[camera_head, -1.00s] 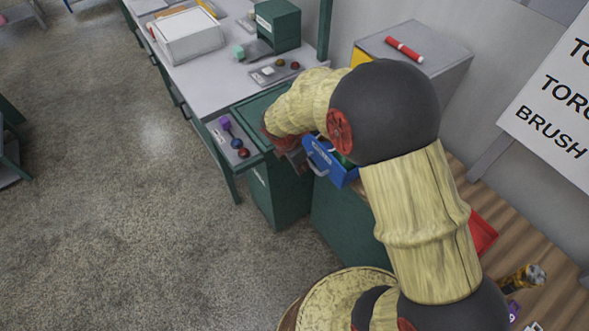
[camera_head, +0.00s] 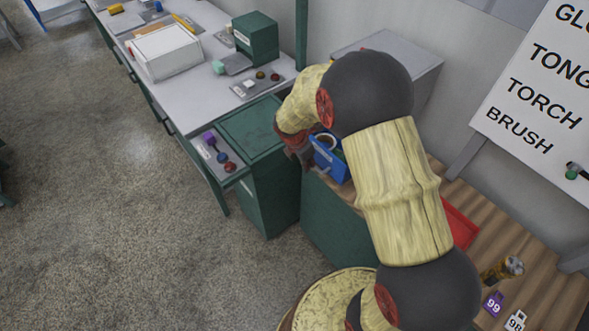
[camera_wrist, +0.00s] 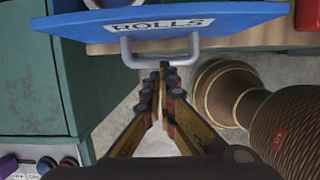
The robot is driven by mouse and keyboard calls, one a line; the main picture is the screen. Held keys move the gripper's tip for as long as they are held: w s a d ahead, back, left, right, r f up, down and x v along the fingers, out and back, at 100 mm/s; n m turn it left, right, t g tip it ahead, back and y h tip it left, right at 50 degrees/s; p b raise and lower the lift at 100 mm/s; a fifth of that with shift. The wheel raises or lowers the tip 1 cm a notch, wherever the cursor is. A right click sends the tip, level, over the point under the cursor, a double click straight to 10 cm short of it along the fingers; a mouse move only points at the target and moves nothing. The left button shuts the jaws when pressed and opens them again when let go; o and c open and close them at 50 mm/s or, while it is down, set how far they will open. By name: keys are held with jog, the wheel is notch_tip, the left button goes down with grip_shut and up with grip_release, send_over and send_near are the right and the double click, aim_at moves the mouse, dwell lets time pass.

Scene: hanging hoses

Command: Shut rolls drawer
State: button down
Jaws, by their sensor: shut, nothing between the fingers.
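The blue rolls drawer (camera_head: 332,165) stands out from the front of the wooden-topped bench, partly hidden behind my arm in the head view. A pale roll shows inside it. In the wrist view its blue front (camera_wrist: 220,22) bears a ROLLS label and a grey handle (camera_wrist: 160,57). My gripper (camera_wrist: 165,68) is shut and empty, with its fingertips at the middle of the handle. I cannot tell whether they touch it. In the head view my gripper (camera_head: 303,153) is at the left side of the drawer front.
A green cabinet (camera_head: 268,190) stands left of the drawer, beside a grey worktop (camera_head: 185,85) with a white box (camera_head: 165,50). A red tray (camera_head: 460,228) lies on the wooden bench top right of my arm. Open floor (camera_head: 100,220) lies to the left.

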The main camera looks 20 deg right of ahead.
aim_at(321, 153)
jog(key=w+d+p, duration=0.1)
jog(key=d, duration=0.2)
jog(key=w+d+p, duration=0.1)
jog(key=d, duration=0.2)
jog(key=w+d+p, duration=0.1)
jog(key=d, duration=0.2)
jog(key=shift+w+d, duration=0.1)
jog(key=shift+d, duration=0.3)
jog(key=shift+a, duration=0.35)
jog(key=a+r, duration=0.1)
jog(key=s+a+r+p, duration=0.1)
jog(key=a, duration=0.1)
jog(key=shift+s+a+r+p, duration=0.1)
jog(key=shift+a+r+p, duration=0.1)
jog(key=shift+a+p, duration=0.1)
jog(key=v, duration=0.8)
jog(key=shift+r+p, duration=0.2)
jog(key=shift+p, duration=0.25)
